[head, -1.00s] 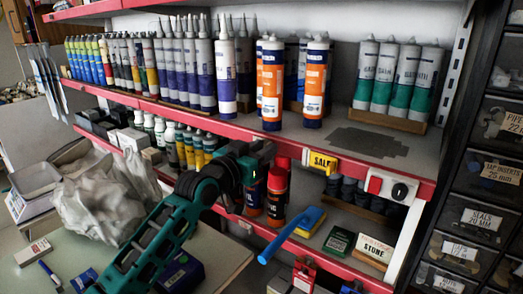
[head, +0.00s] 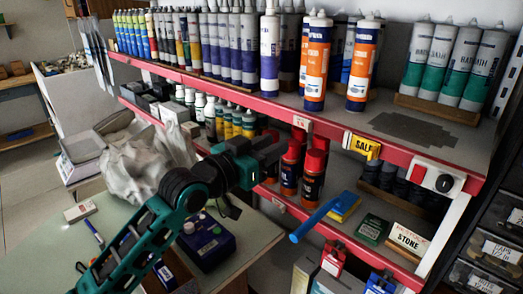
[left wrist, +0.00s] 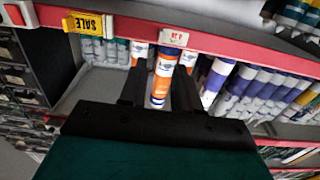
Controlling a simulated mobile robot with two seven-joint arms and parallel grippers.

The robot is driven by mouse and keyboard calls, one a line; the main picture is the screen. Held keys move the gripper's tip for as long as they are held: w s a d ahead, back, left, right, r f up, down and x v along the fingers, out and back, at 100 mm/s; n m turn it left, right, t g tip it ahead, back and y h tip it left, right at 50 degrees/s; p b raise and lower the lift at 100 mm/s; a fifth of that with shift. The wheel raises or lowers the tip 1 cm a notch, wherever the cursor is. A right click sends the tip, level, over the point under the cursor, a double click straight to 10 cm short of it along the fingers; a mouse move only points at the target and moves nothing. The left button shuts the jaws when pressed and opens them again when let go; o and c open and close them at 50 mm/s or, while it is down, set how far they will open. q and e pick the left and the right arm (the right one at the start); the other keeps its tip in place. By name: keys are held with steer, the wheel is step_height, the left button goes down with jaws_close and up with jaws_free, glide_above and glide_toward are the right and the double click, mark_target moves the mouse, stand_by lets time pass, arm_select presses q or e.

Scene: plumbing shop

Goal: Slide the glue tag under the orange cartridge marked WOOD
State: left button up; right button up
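Two orange-and-white cartridges, a left one (head: 315,62) and a right one (head: 363,66), stand upright at the front of the upper shelf; I cannot read which is marked WOOD. A small pale tag (head: 302,123) sits on the red shelf rail below the left one; it also shows in the left wrist view (left wrist: 173,37), its print too small to read as glue. My left gripper (head: 272,157) is in front of the shelf, below the rail. In the left wrist view its fingers (left wrist: 158,84) are apart and empty, with an orange cartridge (left wrist: 163,78) beyond them. My right gripper is out of view.
A yellow SALE tag (head: 362,147) and a red-and-white fitting (head: 438,178) are on the rail further right. Red-capped bottles (head: 313,172) stand below, close to the gripper. Grey-and-green cartridges (head: 455,65) stand at the right.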

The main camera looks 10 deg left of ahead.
arm_select(q)
steer(key=shift+v, duration=1.1)
steer(key=s+a+f+n+g+y, duration=0.15)
steer(key=s+f, duration=0.25)
steer(key=f, duration=0.6)
steer(key=s+a+f+n+y, duration=0.2)
steer(key=s+a+f+y, duration=0.15)
steer(key=f, duration=0.75)
steer(key=s+a+f+g+y, duration=0.2)
steer(key=s+a+f+y, duration=0.1)
steer(key=s+f, duration=1)
steer(key=shift+s+n+g, duration=0.35)
steer(key=shift+s, duration=0.9)
steer(key=shift+a, duration=0.1)
